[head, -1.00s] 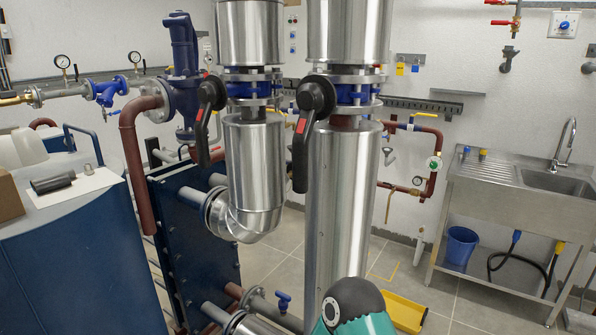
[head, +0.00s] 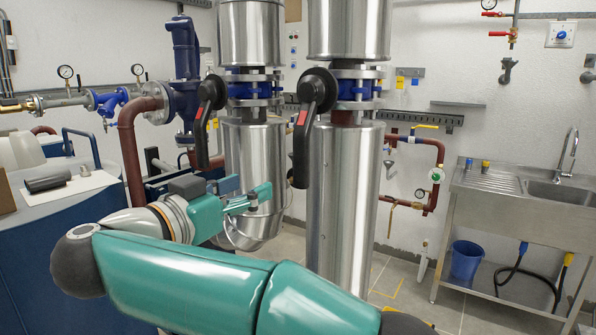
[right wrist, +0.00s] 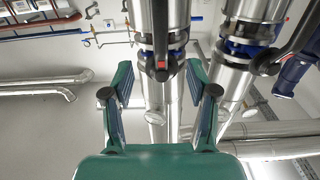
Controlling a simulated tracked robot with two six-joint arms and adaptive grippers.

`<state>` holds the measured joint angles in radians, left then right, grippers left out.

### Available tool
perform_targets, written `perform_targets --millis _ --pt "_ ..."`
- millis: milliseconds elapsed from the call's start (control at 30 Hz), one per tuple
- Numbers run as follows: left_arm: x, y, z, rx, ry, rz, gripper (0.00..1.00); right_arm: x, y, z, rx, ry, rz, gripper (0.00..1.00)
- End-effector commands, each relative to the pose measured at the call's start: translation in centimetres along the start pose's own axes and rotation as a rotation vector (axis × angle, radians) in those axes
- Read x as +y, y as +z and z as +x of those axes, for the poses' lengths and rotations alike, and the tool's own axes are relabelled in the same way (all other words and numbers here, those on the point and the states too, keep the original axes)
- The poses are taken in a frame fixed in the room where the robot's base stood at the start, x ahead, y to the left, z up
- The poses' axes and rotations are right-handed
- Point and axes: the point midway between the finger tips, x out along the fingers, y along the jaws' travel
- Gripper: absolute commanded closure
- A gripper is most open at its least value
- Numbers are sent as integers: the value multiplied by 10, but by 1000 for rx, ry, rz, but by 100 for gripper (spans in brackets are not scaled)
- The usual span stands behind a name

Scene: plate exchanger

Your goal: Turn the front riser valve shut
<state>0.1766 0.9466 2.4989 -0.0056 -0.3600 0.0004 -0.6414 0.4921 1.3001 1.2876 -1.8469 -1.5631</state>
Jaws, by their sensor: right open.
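The front riser valve is on the nearer, right silver pipe in the head view. Its black lever (head: 303,145) with a red mark hangs down along the pipe, below a blue valve body (head: 356,90). My right gripper (head: 260,198) is open and empty, left of this lever and lower than its tip, in front of the rear riser. In the right wrist view, the open fingers (right wrist: 163,100) frame the front lever (right wrist: 161,45), which lies beyond the fingertips and untouched as far as I can tell. My left gripper is not in view.
The rear riser has a similar black lever (head: 203,120) hanging down, left of the front one. A blue pump (head: 187,60) and brown pipe stand further left. A blue tank (head: 60,250) is at the left, a steel sink (head: 550,195) at the right.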

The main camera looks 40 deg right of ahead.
Motion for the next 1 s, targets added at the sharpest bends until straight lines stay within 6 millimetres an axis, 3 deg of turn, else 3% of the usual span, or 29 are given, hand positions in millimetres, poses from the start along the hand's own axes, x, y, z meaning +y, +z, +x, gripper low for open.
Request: perform_targets --millis 267,700,1000 --pt "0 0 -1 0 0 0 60 4 -1 33 -9 13 -4 42" --pt "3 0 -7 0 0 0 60 4 0 126 -7 11 -4 42" --pt "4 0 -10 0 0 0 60 3 0 162 -7 8 -3 42"
